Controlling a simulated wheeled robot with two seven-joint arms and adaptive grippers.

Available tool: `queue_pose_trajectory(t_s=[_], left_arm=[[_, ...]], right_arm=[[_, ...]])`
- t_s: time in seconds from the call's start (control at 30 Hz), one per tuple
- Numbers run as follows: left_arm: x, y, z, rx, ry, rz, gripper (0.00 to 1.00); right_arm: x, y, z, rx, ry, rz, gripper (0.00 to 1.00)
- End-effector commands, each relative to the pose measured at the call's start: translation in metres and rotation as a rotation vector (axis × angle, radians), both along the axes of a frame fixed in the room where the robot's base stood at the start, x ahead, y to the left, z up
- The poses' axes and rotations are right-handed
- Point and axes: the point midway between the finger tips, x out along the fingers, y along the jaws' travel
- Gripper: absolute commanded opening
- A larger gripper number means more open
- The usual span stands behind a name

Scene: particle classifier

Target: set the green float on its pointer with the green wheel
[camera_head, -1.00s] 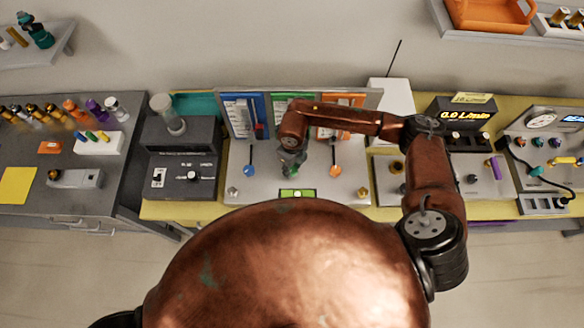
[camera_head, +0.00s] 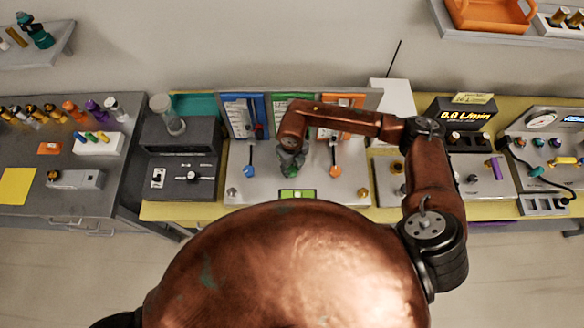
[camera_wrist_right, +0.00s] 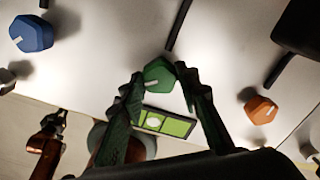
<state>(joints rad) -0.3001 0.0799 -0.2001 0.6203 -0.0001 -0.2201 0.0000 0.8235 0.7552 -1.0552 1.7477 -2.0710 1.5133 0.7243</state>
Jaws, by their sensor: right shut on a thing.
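My right gripper (camera_wrist_right: 160,76) is shut on the green wheel (camera_wrist_right: 158,74), with one finger on each side of it. In the head view the right gripper (camera_head: 291,164) is at the middle of the pale panel and covers that wheel. The green gauge (camera_head: 280,103) stands behind it, between the blue and orange gauges. My right arm hides much of the green gauge, and I cannot make out its float or pointer.
The blue wheel (camera_head: 249,172) and orange wheel (camera_head: 335,171) sit on either side of my right gripper. A small green display (camera_head: 297,195) is at the panel's front. A dark boxy device (camera_head: 182,150) stands left of the panel, and a flow display (camera_head: 468,115) stands right.

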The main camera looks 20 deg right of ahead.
Motion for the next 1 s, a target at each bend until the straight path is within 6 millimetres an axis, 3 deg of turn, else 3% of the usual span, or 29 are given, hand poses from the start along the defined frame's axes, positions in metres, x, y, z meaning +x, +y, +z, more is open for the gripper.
queue_pose_trajectory(t_s=[0.3, 0.63, 0.77, 1.0], left_arm=[[0.0, 0.0, 0.0, 0.0, 0.0, 0.0, 0.0], [-0.002, 0.003, 0.0, 0.002, 0.002, 0.0, 0.0], [-0.001, 0.002, 0.0, 0.001, 0.001, 0.0, 0.0], [0.0, 0.001, 0.0, 0.0, 0.0, 0.0, 0.0]], right_arm=[[0.001, 0.0, 0.0, 0.0, -0.001, 0.001, 0.47], [0.001, 0.0, 0.005, 0.0, -0.001, 0.001, 0.47], [0.002, 0.001, 0.022, 0.002, -0.005, 0.002, 0.47], [0.002, 0.0, 0.073, 0.001, -0.005, 0.003, 0.47]])
